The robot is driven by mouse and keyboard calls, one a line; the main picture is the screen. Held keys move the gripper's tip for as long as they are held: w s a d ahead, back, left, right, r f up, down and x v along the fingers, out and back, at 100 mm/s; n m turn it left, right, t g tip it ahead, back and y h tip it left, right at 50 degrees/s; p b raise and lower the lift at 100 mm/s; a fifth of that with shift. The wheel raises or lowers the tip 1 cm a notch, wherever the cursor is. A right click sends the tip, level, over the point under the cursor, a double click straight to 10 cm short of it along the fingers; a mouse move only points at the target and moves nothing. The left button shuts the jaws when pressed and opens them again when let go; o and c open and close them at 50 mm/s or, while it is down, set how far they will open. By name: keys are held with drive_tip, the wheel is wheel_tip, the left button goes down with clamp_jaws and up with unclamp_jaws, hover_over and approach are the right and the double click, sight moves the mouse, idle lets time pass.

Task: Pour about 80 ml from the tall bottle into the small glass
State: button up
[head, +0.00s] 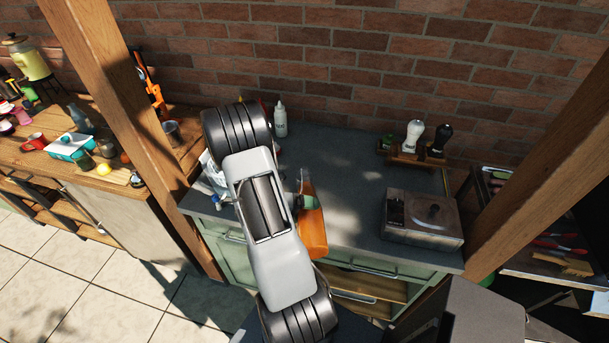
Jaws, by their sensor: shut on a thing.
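The tall bottle (314,236) holds orange liquid and has a narrow neck and a greenish label. It shows just right of my arm, overlapping the front edge of the dark grey counter, and looks nearly upright in this view. My gripper (297,205) is mostly hidden behind my arm; a dark part of it shows against the bottle's left side, shut on the bottle. I cannot make out the small glass; my arm covers much of the counter's left part.
On the grey counter (355,170) stand a white squeeze bottle (280,120), a rack with white (412,135) and black (440,139) mills, and a metal box (421,220). Clear items (214,178) sit left of my arm. The counter's middle is bare. Wooden posts (120,110) flank it.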

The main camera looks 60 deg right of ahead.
drive_tip(key=shift+d+r+n+g+y, duration=0.15)
drive_tip(key=shift+r+n, duration=0.15)
drive_tip(key=shift+r, duration=0.4)
drive_tip(key=shift+r+n+g+y, duration=0.15)
drive_tip(key=shift+r+n, duration=0.15)
drive_tip(key=shift+r, duration=0.35)
idle(1.8)
drive_tip(key=shift+w+r, duration=0.1)
idle(1.2)
